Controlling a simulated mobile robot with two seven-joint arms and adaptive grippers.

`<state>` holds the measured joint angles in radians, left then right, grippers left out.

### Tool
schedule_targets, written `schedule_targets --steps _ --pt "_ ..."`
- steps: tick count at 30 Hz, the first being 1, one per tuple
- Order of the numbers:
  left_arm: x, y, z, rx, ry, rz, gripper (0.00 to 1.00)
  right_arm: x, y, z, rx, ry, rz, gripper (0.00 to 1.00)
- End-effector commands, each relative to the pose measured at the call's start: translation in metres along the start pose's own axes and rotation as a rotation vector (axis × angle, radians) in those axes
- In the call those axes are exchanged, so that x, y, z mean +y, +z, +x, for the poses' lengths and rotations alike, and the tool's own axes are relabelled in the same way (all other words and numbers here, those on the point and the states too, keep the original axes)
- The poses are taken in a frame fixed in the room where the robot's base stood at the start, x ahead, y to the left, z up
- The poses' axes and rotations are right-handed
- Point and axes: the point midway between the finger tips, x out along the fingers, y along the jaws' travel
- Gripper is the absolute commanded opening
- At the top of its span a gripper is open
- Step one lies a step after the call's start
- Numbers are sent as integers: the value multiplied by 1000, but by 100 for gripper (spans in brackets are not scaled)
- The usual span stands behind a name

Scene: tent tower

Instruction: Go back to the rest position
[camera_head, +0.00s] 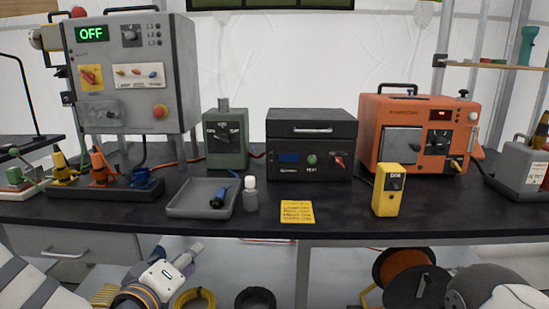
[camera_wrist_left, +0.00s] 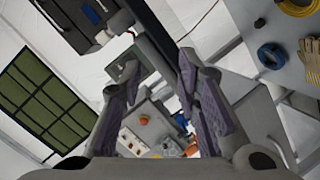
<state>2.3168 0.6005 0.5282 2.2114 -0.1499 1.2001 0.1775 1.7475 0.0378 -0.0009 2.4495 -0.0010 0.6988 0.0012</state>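My left arm comes in at the bottom left of the head view, below the front edge of the black table (camera_head: 360,222). Its left gripper (camera_head: 188,257) is small there, in front of the table's underside. In the left wrist view the left gripper (camera_wrist_left: 158,75) is open, its two fingers with purple pads spread apart and nothing between them. My right arm shows only as a rounded link at the bottom right of the head view; its gripper is out of view.
On the table are a grey control box (camera_head: 135,85) reading OFF, a grey tray (camera_head: 180,208), a white-capped bottle (camera_head: 251,196), a black case (camera_head: 312,145), an orange unit (camera_head: 412,125) and a yellow meter (camera_head: 389,190). Cable reels (camera_head: 405,272) and coiled cables (camera_head: 195,298) lie below.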

Motion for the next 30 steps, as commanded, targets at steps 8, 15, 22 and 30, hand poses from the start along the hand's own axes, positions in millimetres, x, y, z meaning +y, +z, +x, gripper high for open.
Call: schedule_targets --steps 8,15,22,30 --pt "-138 158 -98 -527 -329 246 30 0 -8 -13 38 -2 0 40" --pt "-250 225 -278 -1056 -651 473 30 -1 -14 -25 73 -3 1 40" --pt "-283 221 -371 -1299 -801 573 30 -1 -17 -30 85 -4 1 40" --pt "-285 220 -376 -1312 -809 575 30 -1 -16 -29 83 -4 1 40"
